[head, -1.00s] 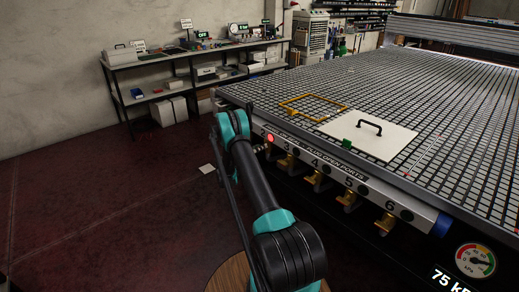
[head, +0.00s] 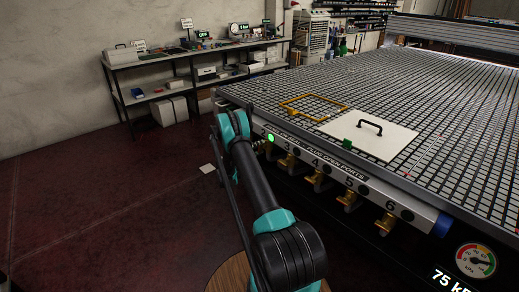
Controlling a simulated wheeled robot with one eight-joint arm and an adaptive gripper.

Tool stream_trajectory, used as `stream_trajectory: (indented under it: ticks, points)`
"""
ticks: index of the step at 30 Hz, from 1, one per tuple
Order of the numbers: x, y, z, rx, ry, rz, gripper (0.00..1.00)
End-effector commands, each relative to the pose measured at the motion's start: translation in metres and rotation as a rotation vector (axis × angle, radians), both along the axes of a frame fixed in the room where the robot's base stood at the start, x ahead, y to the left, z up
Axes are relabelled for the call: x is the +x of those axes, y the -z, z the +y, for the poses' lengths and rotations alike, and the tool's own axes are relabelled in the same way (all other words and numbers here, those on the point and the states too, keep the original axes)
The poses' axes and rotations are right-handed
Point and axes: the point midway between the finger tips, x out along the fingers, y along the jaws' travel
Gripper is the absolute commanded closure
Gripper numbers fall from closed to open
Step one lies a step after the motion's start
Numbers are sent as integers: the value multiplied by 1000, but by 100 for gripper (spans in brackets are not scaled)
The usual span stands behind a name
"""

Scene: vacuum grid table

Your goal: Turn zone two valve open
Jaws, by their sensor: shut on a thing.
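The zone two valve (head: 260,146) is at the left end of the row on the table's front rail, mostly hidden by the end of my arm. Only a small brass-coloured bit of it shows. The round lamp (head: 270,137) beside it is lit green. My gripper (head: 256,147) is at this valve, shut on it. Its fingers are largely hidden behind my teal and black arm, so the exact grip and the handle's angle cannot be made out.
Brass valves numbered three (head: 286,160), four (head: 315,179), five (head: 347,200) and six (head: 386,223) line the rail to the right. A pressure gauge (head: 475,261) is at lower right. On the grid table (head: 450,110) lie a white panel (head: 360,142) and a yellow frame (head: 300,100).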

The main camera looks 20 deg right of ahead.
Motion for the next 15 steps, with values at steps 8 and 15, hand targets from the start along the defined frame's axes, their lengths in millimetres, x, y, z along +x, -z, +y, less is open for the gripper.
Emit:
stream_trajectory:
  ticks: [8,15]
  points:
    - [1,1,1,-44,-2,123,76]
    - [1,1,1,-60,-2,167,76]
